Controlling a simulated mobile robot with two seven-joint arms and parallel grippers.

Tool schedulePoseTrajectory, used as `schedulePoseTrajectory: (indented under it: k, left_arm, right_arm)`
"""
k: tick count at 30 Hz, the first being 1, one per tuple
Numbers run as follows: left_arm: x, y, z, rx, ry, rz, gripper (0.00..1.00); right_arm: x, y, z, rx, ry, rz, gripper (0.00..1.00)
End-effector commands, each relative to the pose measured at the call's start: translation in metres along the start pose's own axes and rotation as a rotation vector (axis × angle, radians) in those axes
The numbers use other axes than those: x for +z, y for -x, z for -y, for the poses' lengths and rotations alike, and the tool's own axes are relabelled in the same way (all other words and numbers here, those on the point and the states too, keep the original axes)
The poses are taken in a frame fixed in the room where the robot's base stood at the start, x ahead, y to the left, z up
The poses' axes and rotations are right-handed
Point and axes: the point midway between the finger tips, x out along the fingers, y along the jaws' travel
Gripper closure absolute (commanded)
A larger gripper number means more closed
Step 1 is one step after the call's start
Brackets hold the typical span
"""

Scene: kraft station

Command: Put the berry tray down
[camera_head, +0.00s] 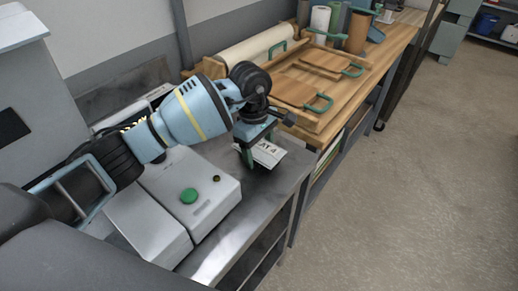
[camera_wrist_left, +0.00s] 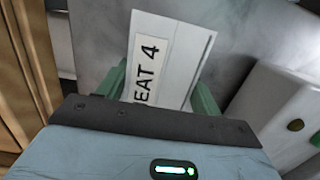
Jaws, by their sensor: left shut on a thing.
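My left gripper (camera_head: 257,149) is over the grey metal bench top (camera_head: 232,245). Its green fingers are shut on a white labelled piece (camera_head: 268,153) that reads "EAT 4" as far as it shows. In the left wrist view the labelled piece (camera_wrist_left: 183,47) stands out between the two green fingers (camera_wrist_left: 163,88). I cannot tell if it touches the bench top. No berries show, and I cannot tell if this piece is the berry tray. Wooden trays with green handles (camera_head: 287,93) lie on the wooden bench behind. My right gripper is not in view.
A pale box with a green button (camera_head: 203,207) stands on the metal bench, left of and nearer than my left gripper. The wooden bench (camera_head: 388,45) adjoins behind, with several rolls (camera_head: 320,20) at its far end. Open floor (camera_head: 420,190) lies to the right.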

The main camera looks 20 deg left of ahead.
Motion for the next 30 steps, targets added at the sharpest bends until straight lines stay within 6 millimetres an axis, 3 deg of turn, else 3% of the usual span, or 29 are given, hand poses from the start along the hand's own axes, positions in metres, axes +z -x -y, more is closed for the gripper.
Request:
schedulePoseTrajectory:
  k: [7, 8, 12, 23, 30]
  left_arm:
    - [0.0, -0.004, 0.0, 0.0, -0.001, 0.0, 0.65]
    - [0.0, -0.003, 0.0, 0.0, -0.001, 0.0, 0.31]
    - [0.0, -0.003, 0.0, 0.0, -0.001, 0.0, 0.13]
    - [0.001, 0.003, 0.0, 0.002, 0.0, 0.0, 0.13]
    - [-0.001, 0.037, -0.001, 0.005, -0.001, -0.002, 0.13]
  right_arm:
    - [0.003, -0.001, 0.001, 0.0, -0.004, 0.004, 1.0]
    - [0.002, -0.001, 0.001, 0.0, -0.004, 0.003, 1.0]
    - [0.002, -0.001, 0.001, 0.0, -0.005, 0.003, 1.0]
    - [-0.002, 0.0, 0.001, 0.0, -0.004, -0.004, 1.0]
    - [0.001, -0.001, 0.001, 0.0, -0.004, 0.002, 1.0]
